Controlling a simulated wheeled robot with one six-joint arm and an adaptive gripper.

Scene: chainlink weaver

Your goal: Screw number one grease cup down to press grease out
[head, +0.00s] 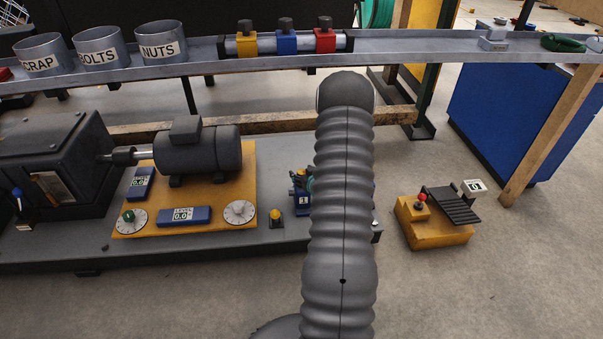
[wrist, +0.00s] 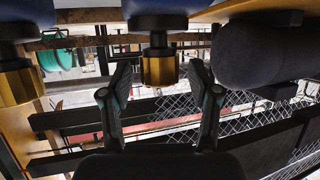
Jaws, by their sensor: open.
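In the wrist view my gripper (wrist: 160,82) is open, its two dark fingers spread. A brass, faceted cup (wrist: 158,68) under a dark collar and a blue body (wrist: 154,8) appears between the fingertips, with a gap on both sides; its depth relative to them is unclear. A second brass cup (wrist: 18,86) shows at the left edge. No number is readable on either. In the head view a small blue unit labelled 1 (head: 302,199) stands beside my arm, partly hidden by it. My arm hides my gripper in that view.
A dark motor (head: 198,152) stands on a yellow plate (head: 220,222) at left. The shelf rail (head: 400,47) crosses above, holding labelled cups and yellow, blue and red blocks. A yellow pedal unit (head: 425,232) sits on the right floor. Wire mesh (wrist: 235,118) lies beyond the fingers.

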